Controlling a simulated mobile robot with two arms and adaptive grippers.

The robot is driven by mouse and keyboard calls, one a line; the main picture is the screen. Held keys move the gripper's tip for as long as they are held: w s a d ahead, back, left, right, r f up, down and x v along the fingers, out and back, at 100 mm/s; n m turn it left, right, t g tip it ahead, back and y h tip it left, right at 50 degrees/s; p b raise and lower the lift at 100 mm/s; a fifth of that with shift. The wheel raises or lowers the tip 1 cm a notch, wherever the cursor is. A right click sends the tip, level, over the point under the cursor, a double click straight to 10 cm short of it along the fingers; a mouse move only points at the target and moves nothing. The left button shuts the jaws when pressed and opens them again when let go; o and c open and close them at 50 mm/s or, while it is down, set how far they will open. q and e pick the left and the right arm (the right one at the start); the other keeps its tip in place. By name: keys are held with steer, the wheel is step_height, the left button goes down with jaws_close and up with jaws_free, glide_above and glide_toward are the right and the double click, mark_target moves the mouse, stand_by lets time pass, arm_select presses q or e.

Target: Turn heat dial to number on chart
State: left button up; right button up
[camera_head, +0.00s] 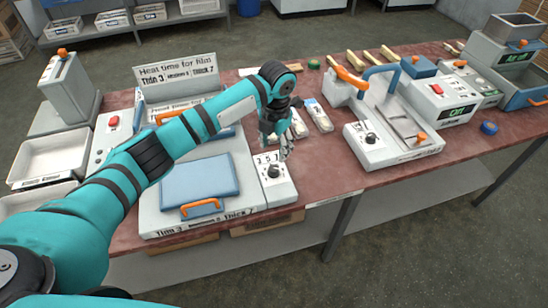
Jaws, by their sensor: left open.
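The heat dial (273,171) is a dark knob on a pale panel at the right front corner of a press. Numbers are printed around it; I can make out what looks like 3 and 5, but not the pointer's setting. My right gripper is out of view.
The press has a blue plate (198,178) with an orange handle (201,207). A second machine (390,140) with its own dial stands to the right. Packets (318,115) lie between them. White trays (52,157) are at the left. The table front between the machines is clear.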

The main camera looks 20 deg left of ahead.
arm_select(q)
step_height(320, 180, up, 3)
steer(key=shift+f, duration=0.15)
stand_by(0.4)
